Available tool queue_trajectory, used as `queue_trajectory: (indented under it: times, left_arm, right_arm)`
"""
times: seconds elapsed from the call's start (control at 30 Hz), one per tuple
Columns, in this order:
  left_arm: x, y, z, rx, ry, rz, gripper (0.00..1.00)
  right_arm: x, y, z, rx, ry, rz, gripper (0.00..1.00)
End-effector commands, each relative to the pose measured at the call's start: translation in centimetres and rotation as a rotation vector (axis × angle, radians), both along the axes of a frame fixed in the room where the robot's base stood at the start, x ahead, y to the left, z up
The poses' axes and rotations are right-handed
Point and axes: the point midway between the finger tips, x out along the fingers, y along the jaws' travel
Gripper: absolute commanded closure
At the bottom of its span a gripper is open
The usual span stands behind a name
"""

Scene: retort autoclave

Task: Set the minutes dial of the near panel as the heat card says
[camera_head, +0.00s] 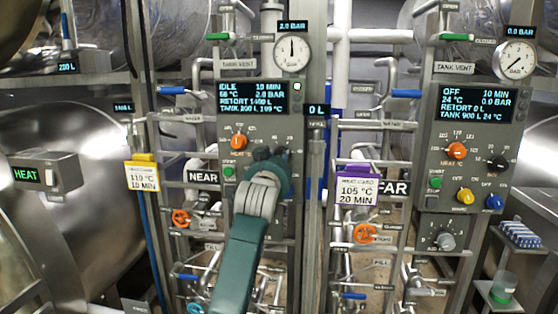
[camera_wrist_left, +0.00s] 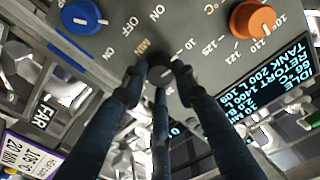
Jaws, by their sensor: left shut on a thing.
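In the left wrist view my left gripper (camera_wrist_left: 158,75) is shut on the dark minutes dial (camera_wrist_left: 160,66), beside the MIN lettering. The fingers cover most of the dial, so its pointer cannot be read. My right gripper is not in view.
An orange °C dial (camera_head: 239,142) sits close to the left of my gripper. The far panel (camera_head: 470,140) stands to the right, with a purple-topped card (camera_head: 357,187) reading 105 °C, 20 MIN. Pipes and valve handles fill the space between the panels.

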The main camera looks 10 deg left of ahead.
Motion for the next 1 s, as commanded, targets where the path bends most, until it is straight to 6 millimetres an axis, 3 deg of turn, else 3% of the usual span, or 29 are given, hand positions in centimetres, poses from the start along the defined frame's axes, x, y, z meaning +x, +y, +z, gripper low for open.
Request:
queue_trajectory:
  times: [0.3,0.33,0.4,0.77,1.0]
  left_arm:
    - [0.0,-0.1,0.0,-0.004,0.001,-0.002,0.98]
    - [0.0,-0.1,0.0,-0.003,0.001,-0.002,0.66]
    - [0.0,-0.1,0.0,-0.003,0.000,-0.001,0.53]
    - [-0.3,0.0,0.0,-0.001,-0.001,0.000,0.53]
    - [-3.6,0.0,0.0,-0.003,-0.003,-0.001,0.53]
  right_arm:
    - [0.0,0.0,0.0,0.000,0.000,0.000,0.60]
    - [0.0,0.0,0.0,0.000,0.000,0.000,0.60]
    - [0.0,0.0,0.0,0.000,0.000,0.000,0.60]
    - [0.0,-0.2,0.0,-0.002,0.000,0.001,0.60]
    - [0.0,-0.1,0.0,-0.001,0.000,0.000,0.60]
